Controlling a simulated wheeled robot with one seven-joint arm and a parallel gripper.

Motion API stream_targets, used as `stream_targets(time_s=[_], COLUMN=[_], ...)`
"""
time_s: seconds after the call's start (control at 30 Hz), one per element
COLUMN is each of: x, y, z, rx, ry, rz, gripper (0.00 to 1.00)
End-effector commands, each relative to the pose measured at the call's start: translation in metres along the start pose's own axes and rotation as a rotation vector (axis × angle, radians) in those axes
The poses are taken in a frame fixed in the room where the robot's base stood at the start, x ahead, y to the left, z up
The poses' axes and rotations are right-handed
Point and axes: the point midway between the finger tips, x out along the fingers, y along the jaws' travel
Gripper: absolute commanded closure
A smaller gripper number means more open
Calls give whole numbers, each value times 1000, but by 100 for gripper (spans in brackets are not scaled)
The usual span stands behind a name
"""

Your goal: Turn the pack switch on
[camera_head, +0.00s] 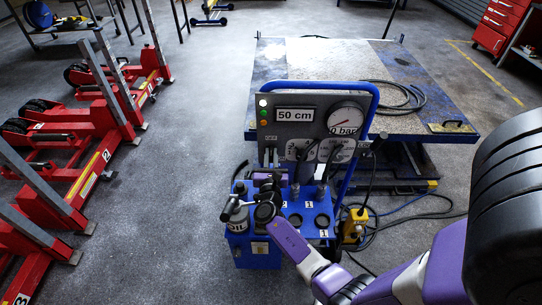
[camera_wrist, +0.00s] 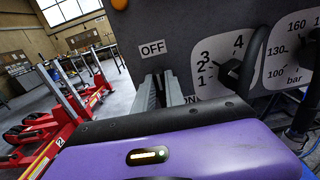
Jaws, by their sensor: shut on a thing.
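The grey control panel (camera_head: 285,122) stands upright on the blue trolley. The pack switch is at the panel's lower left, below the OFF label (camera_wrist: 153,48). An ON label (camera_wrist: 190,98) is partly hidden behind my fingers in the wrist view. My gripper (camera_wrist: 165,90) is at the panel face with its two grey fingers close together on the switch lever. The lever shows only as a dark sliver between them. In the head view the fingertips (camera_head: 268,156) are at the panel's lower left edge. Which way the lever points is hard to see.
Right of my fingers are a selector dial (camera_wrist: 232,68) and a bar dial (camera_wrist: 292,50). The display (camera_head: 295,114) reads 50 cm beside a round gauge (camera_head: 346,119). An oil can (camera_head: 236,218) stands on the trolley below. Red jacks (camera_head: 95,140) stand at left.

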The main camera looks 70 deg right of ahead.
Motion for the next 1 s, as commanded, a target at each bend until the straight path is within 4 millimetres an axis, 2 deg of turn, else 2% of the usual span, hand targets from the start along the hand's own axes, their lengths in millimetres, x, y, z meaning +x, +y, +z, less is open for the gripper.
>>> stream_targets(time_s=[0.27,1.0], x=[0,0], y=[-3,-14], z=[-4,-12], rx=[134,823], ry=[-2,-2], rz=[1,2], gripper=[100,100])
